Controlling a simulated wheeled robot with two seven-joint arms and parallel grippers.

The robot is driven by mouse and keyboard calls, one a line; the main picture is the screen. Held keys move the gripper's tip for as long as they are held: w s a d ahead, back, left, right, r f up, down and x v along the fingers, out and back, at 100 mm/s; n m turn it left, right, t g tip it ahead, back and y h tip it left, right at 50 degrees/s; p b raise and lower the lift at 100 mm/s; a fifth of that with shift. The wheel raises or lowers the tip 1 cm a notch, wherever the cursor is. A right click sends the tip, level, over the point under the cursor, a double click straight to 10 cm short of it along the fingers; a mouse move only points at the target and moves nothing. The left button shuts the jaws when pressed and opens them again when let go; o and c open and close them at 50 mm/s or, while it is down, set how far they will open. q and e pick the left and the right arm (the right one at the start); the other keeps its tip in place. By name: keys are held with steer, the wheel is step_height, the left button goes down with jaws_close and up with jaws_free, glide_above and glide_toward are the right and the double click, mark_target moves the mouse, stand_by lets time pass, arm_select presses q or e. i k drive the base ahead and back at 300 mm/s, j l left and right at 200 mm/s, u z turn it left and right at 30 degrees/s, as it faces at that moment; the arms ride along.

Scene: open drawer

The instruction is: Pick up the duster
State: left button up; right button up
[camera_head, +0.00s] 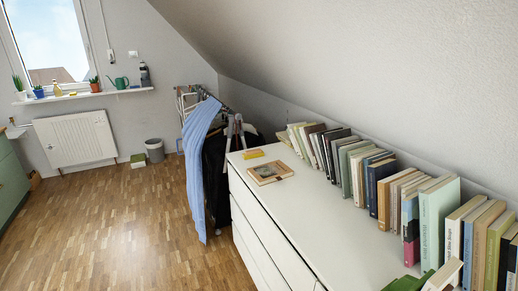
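I cannot clearly make out a duster in the camera_head view. A small flat yellow item (253,154) lies on the far end of the white dresser top (335,230); it is too small to tell whether it is a duster. A small wooden frame (270,172) lies flat just in front of it. Neither of my grippers shows in this view.
Books (436,222) line the dresser's right side along the sloped wall. The closed dresser drawers (250,230) face left. A clothes rack with a blue garment (197,160) stands beyond the dresser. A bin (155,150) is near the radiator (75,139). The wooden floor (110,225) is clear.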

mark_target(254, 154)
steer(key=i+j+z, duration=0.3)
steer(key=i+j, duration=0.45)
steer(key=i+j+z, duration=0.25)
steer(key=i+j, duration=0.45)
steer(key=j, duration=0.2)
